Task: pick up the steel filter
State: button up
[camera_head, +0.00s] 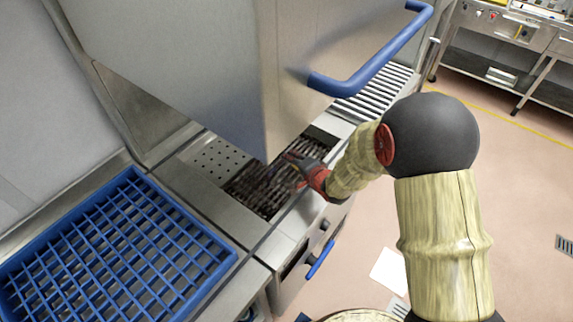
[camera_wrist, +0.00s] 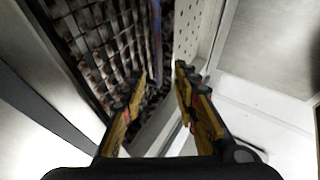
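A dark mesh grid (camera_head: 262,193) lies in an opening of the steel counter, beneath a large steel hood. A perforated steel plate (camera_head: 216,158) lies beside it. I cannot tell for certain which of these is the steel filter. My gripper (camera_head: 288,163) is low over the mesh grid. In the wrist view, the mesh (camera_wrist: 92,45) is ahead and left, and the perforated plate (camera_wrist: 193,30) is ahead and right. My gripper (camera_wrist: 160,88) has its fingers apart there. A thin upright strip shows beyond the gap; no held object is visible.
The hood (camera_head: 190,70) with its blue handle (camera_head: 370,68) stands close over the work spot. A blue lattice rack (camera_head: 110,255) is at the lower left. A slatted steel section (camera_head: 372,95) continues behind the arm. Floor is open at right.

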jog(key=x, duration=0.2)
jog(key=b+x, duration=0.1)
jog(key=x, duration=0.1)
jog(key=b+x, duration=0.1)
jog(key=x, duration=0.1)
jog(key=shift+w+d+f, duration=0.15)
jog(key=shift+d+f, duration=0.1)
jog(key=shift+f, duration=0.05)
jog(key=shift+w+a+f, duration=0.1)
jog(key=shift+w+a, duration=0.1)
jog(key=shift+w, duration=0.1)
jog(key=shift+c, duration=0.4)
grip_shut()
